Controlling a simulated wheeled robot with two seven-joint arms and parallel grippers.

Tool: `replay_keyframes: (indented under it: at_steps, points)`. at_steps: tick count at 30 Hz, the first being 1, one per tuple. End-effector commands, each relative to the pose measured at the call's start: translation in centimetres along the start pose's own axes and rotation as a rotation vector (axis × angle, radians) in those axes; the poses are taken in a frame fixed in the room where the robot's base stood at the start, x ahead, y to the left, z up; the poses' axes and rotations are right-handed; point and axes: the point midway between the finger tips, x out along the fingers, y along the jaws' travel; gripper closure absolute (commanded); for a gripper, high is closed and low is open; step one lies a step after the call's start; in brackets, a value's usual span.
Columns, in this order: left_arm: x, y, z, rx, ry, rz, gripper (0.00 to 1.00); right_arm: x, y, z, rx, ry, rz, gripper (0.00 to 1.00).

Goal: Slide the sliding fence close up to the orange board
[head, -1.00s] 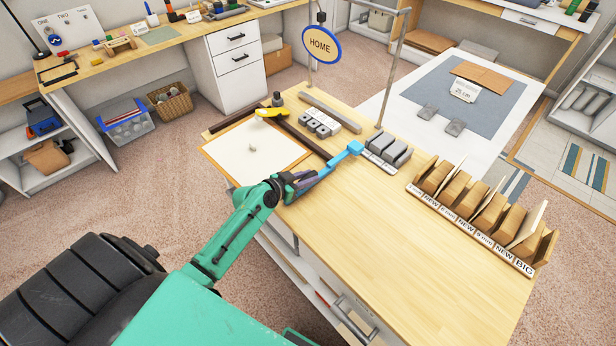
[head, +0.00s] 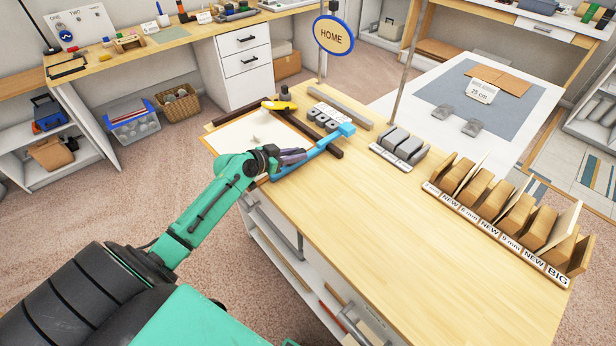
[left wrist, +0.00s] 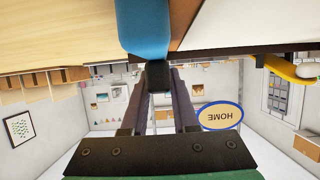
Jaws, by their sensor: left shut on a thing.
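The blue sliding fence (head: 325,143) lies across the left part of the wooden workbench (head: 400,215), with a square block at its far end. My left gripper (head: 291,157) is shut on its near part. The board (head: 240,135) lies just left of the fence, with a white top and an orange-brown edge. That edge (left wrist: 182,18) shows right beside the fence in the left wrist view; I cannot tell whether they touch. My right gripper is not in view.
A dark brown bar (head: 310,132) borders the board, with a yellow tool (head: 279,104) at its far end. A rack of grey blocks (head: 400,146) stands right of the fence. A wooden sorter (head: 500,220) stands farther right. The bench's front middle is clear.

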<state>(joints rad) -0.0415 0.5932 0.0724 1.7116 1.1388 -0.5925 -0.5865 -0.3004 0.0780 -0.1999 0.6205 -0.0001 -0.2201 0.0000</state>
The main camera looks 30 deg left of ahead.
Motion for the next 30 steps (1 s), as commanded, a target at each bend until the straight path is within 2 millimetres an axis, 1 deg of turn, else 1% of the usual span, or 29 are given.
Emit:
replay_keyframes:
  at_steps: [1, 2, 6, 11, 12, 14, 15, 25, 28, 30]
  points:
    - [0.2, -0.6, 0.7, 0.002, -0.004, -0.001, 1.00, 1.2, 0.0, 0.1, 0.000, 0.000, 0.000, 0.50]
    - [0.1, -0.8, 0.6, 0.001, -0.003, -0.001, 1.00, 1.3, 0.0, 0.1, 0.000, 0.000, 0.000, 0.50]
    - [-0.1, -1.1, 0.1, 0.000, -0.004, -0.001, 1.00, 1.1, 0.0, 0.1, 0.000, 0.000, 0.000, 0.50]
    - [-0.1, -1.1, 0.0, -0.001, -0.004, -0.001, 1.00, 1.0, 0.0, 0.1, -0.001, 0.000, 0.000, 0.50]
    - [-0.1, -1.1, 0.0, 0.000, -0.004, -0.001, 0.69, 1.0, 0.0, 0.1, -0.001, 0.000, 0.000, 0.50]
    - [-0.1, -1.1, 0.0, -0.001, -0.004, -0.001, 0.46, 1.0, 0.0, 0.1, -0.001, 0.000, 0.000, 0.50]
    - [-0.1, -1.1, 0.0, -0.001, -0.004, -0.001, 0.43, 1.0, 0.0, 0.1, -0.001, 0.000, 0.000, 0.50]
    - [-0.3, -1.0, 0.1, -0.001, -0.004, 0.000, 0.43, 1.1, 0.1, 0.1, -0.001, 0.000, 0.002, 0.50]
    - [-1.3, -1.0, 0.2, -0.003, -0.004, 0.000, 0.43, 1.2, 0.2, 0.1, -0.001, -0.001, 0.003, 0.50]
    - [-2.5, -1.0, 0.3, -0.001, -0.005, 0.000, 0.43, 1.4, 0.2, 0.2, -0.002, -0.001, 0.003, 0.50]
